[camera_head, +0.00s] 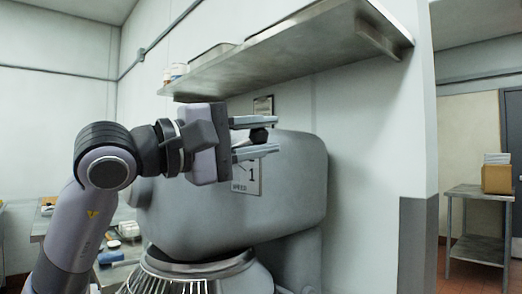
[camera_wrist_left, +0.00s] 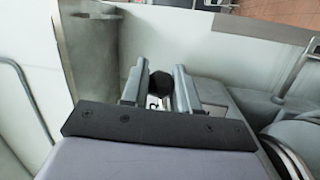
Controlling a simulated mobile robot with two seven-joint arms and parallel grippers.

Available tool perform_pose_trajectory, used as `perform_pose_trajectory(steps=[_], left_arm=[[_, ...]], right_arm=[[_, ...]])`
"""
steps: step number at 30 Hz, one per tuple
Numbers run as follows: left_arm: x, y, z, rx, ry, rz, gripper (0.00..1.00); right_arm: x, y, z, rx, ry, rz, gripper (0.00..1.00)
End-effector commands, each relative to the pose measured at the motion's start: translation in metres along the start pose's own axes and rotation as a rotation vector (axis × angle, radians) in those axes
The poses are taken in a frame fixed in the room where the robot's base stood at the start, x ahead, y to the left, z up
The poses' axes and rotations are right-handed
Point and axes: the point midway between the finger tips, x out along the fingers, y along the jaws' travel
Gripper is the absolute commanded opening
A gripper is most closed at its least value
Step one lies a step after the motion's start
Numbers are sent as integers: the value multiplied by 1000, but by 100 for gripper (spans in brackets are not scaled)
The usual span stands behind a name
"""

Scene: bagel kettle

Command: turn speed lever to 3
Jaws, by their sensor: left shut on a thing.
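The speed lever's black knob (camera_head: 258,135) sits between the fingers of my left gripper (camera_head: 258,138) in the head view. The left wrist view also shows the dark knob (camera_wrist_left: 160,83) between the two fingers of the left gripper (camera_wrist_left: 160,80). The gripper is shut on it. The lever is on the side of a large grey mixer (camera_head: 290,180). A speed plate (camera_head: 246,178) with a "1" and the word "SPEED" shows just below the fingers. The gripper hides the rest of the plate and most of the lever. My right gripper is not in view.
A metal wall shelf (camera_head: 300,45) hangs above the mixer. A wire bowl guard (camera_head: 170,284) is under the mixer head. A counter with small items (camera_head: 122,235) is at the left. A steel table (camera_head: 478,195) with a cardboard box (camera_head: 496,179) stands far right.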

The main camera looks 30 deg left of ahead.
Motion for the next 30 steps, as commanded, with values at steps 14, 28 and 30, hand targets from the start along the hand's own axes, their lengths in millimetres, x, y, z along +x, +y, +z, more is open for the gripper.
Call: perform_pose_trajectory(steps=[14,28,30], left_arm=[[1,17,-8,-155,29,32,0],[1,17,-8,-161,31,32,39],[1,17,-8,-161,30,32,39]], right_arm=[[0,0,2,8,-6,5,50],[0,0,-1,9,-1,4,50],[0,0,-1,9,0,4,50]])
